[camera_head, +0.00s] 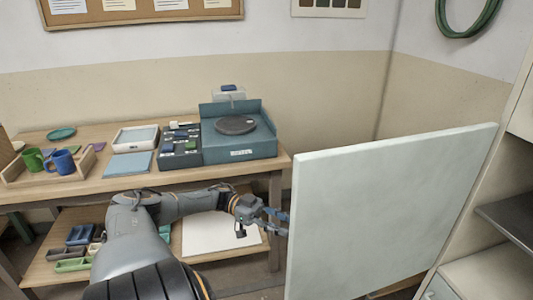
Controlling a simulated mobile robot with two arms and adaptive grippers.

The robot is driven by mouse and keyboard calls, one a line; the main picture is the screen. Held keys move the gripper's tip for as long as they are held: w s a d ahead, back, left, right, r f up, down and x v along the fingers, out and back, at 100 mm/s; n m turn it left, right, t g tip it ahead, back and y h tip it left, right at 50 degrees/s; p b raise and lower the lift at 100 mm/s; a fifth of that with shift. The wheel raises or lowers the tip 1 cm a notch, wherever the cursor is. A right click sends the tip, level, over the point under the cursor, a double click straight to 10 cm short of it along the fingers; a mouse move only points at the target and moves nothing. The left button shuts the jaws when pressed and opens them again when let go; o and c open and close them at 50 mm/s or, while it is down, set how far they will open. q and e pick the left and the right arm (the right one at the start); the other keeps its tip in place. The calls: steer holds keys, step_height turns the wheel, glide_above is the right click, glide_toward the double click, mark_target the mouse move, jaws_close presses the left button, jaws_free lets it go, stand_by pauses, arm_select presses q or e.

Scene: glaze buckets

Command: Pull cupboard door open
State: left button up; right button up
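The cupboard door (385,215) is a large pale grey-green panel that stands swung out from the cupboard (490,270) at the right. Its free edge is on the left of the panel. My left gripper (284,223) is at this free edge, with its fingers spread apart and pointing right. The fingertips reach the edge of the door; I cannot tell whether they touch it. No handle shows on this face of the door. My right gripper is not in view.
A wooden workbench (115,185) along the wall holds a tray with mugs (60,164), a dark tool box (180,148) and a blue-green wheel unit (238,135). Its lower shelf holds small bins (80,235) and a white board (220,236). A dark cupboard shelf (512,215) shows at right.

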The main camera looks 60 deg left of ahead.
arm_select(q)
steer(key=v, duration=0.7)
steer(key=shift+f, duration=0.1)
stand_by(0.4)
